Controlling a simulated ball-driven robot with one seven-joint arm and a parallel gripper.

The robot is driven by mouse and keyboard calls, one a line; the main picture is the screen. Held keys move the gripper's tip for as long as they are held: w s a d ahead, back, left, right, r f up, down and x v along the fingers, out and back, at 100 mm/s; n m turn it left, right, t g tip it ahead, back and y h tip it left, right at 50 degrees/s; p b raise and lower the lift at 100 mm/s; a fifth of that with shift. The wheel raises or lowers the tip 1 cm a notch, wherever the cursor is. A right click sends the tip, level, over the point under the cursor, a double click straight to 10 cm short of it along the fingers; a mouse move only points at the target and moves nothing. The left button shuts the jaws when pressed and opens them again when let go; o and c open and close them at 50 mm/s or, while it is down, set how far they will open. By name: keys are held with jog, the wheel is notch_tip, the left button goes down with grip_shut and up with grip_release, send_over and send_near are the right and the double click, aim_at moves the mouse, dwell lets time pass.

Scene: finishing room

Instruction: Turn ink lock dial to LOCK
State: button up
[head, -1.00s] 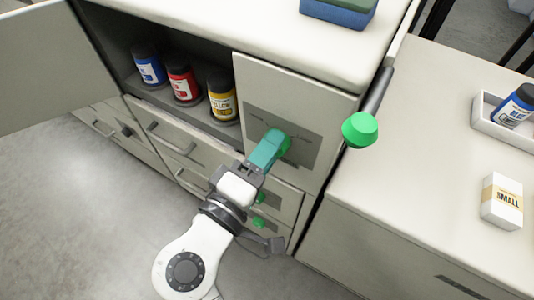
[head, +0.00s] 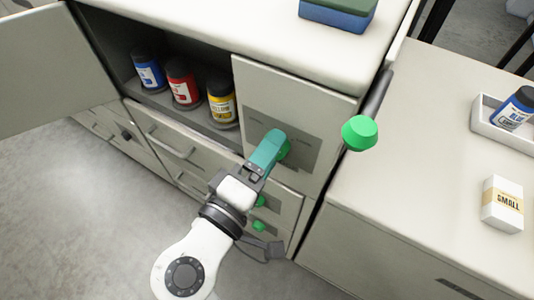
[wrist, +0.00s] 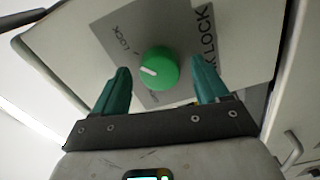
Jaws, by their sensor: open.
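The ink lock dial (wrist: 158,68) is a round green knob on a grey plate (wrist: 135,25) on the cabinet front. Its white mark points to the left in the wrist view, between a small LOCK label (wrist: 122,38) and a lower label too small to read. My gripper (wrist: 160,72) has teal fingers, open, one on each side of the dial in the wrist view. I see a gap on both sides; the fingers do not grip it. In the head view my gripper (head: 270,146) partly hides the dial (head: 285,148).
The open compartment left of the dial holds blue (head: 149,68), red (head: 182,84) and yellow (head: 221,99) bottles. A green-ended lever (head: 360,132) sticks out right of the dial. A side counter (head: 420,180) holds a small box (head: 502,204) and a tray with a blue bottle (head: 515,108).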

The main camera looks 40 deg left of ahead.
jog(key=v, duration=1)
jog(key=shift+s, duration=0.4)
jog(key=w+d+f+m+g+h, duration=0.35)
jog(key=d+f, duration=0.25)
jog(key=d, duration=0.3)
jog(key=w+d+f+m+g+h, duration=0.25)
jog(key=w+d+f, duration=0.25)
jog(key=d, duration=0.4)
jog(key=w+d+f+m+g+h, duration=0.2)
jog(key=w+d+f+m+g, duration=0.15)
jog(key=d+f, duration=0.4)
jog(key=s+d+f+m+g+y, duration=0.2)
jog(key=s+d+f+m+g, duration=0.25)
jog(key=d, duration=0.55)
jog(key=s+d+f+m+g+y, duration=0.1)
jog(key=s+d+f+m+g, duration=0.15)
jog(key=s+d+m, duration=0.45)
notch_tip(320, 180, up, 12)
jog(key=s+d+n+p, duration=0.1)
jog(key=d+n+p, duration=0.1)
jog(key=p, duration=1)
jog(key=shift+s+d, duration=0.25)
jog(key=shift+s, duration=0.1)
